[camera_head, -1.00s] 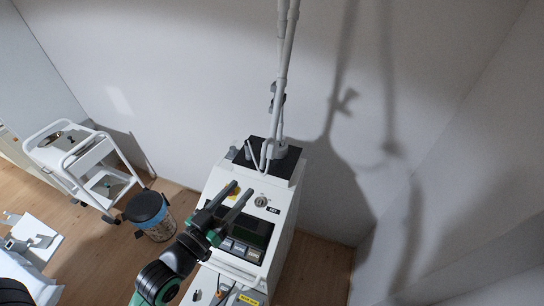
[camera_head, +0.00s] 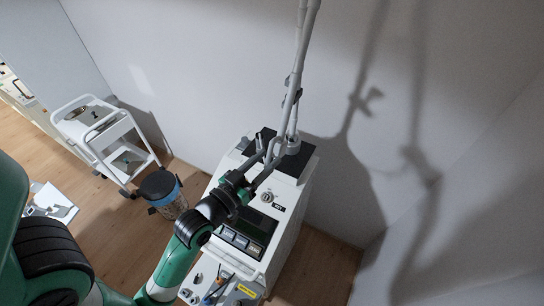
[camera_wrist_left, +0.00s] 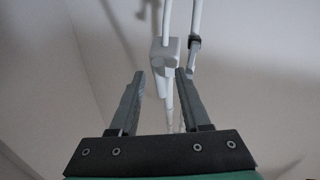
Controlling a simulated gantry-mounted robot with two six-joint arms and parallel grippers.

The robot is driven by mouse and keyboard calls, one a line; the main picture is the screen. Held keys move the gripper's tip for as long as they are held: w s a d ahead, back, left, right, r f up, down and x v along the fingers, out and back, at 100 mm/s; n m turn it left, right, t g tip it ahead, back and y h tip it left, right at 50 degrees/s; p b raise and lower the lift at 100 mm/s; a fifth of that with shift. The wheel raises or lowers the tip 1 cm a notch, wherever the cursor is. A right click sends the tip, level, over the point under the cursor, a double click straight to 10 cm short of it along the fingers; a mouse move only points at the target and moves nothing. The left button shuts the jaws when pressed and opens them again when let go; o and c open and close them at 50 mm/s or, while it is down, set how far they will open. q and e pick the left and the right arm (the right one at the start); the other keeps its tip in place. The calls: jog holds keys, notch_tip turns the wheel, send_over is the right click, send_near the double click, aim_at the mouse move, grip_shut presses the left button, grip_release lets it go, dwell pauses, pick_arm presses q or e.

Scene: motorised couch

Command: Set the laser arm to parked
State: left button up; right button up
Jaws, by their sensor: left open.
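The laser arm (camera_head: 300,62) is a pair of slim white tubes with dark clamps. It rises from the dark top of the white laser console (camera_head: 284,222). My left gripper (camera_head: 268,149) is open over the rear of the console, close to the foot of the tubes in the head view. In the left wrist view, the two fingers of my left gripper (camera_wrist_left: 160,76) stand apart, with a pale block and tube of the laser arm (camera_wrist_left: 167,52) showing between and beyond them. I cannot tell whether the fingers touch it. My right gripper is not seen.
The console front has a key switch (camera_head: 267,197) and a dark screen. A lidded bin (camera_head: 166,197) and a white trolley (camera_head: 112,130) stand to the left. The wall is close behind the laser arm. Bare wooden floor lies right of the console.

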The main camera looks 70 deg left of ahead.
pick_arm(q)
jog(key=shift+s, duration=0.1)
grip_shut()
dwell(1.3)
